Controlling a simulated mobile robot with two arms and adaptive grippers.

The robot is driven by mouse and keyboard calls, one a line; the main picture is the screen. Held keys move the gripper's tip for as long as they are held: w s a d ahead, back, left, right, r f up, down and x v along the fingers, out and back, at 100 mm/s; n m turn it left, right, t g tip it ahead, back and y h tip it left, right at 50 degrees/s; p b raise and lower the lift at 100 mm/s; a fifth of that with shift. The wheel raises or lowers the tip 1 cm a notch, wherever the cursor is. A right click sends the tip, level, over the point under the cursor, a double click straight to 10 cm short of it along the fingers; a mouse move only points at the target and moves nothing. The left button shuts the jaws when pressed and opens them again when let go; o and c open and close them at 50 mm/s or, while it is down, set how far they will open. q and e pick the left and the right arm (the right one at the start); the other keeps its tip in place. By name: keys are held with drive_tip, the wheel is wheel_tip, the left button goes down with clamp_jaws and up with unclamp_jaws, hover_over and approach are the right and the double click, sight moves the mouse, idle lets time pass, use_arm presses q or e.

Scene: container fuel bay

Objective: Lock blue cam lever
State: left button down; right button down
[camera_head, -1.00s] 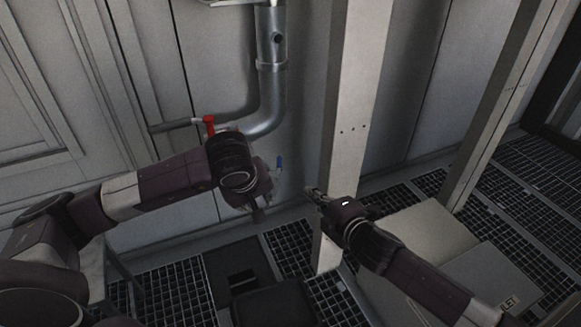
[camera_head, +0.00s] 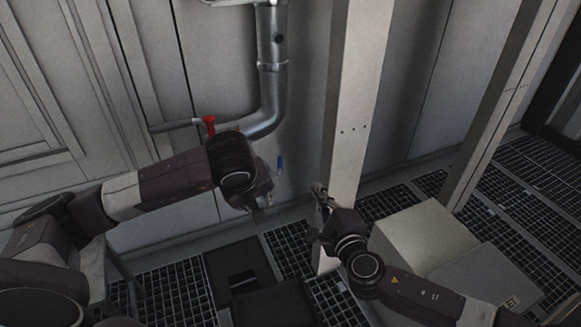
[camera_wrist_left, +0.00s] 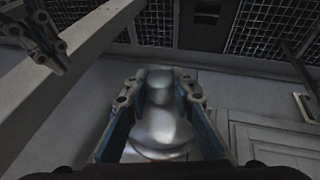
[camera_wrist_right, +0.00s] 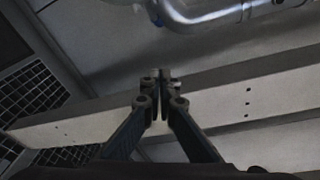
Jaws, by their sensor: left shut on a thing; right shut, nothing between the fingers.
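The blue lever (camera_head: 280,163) is a small upright blue piece beside my left gripper in the head view, in front of the grey wall. My left gripper (camera_head: 262,197) is partly hidden behind its own wrist there. In the left wrist view its fingers (camera_wrist_left: 159,82) are shut around a shiny silver metal fitting (camera_wrist_left: 160,125). My right gripper (camera_head: 319,192) is right of the blue lever and apart from it, by the pale post. In the right wrist view its fingertips (camera_wrist_right: 161,80) are together with nothing between them.
A silver pipe (camera_head: 272,85) bends down the wall, with a red lever (camera_head: 209,124) near its lower end. A pale upright post (camera_head: 352,110) stands close to my right gripper. A light box (camera_head: 425,235) sits on the grated floor at right.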

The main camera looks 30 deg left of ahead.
drive_tip(key=w+a+n+y, duration=0.1)
drive_tip(key=w+a+n, duration=0.4)
drive_tip(key=a, duration=0.5)
drive_tip(key=shift+r+n, duration=0.3)
drive_tip(key=shift+n, duration=0.2)
drive_tip(key=shift+a, duration=0.1)
idle(0.3)
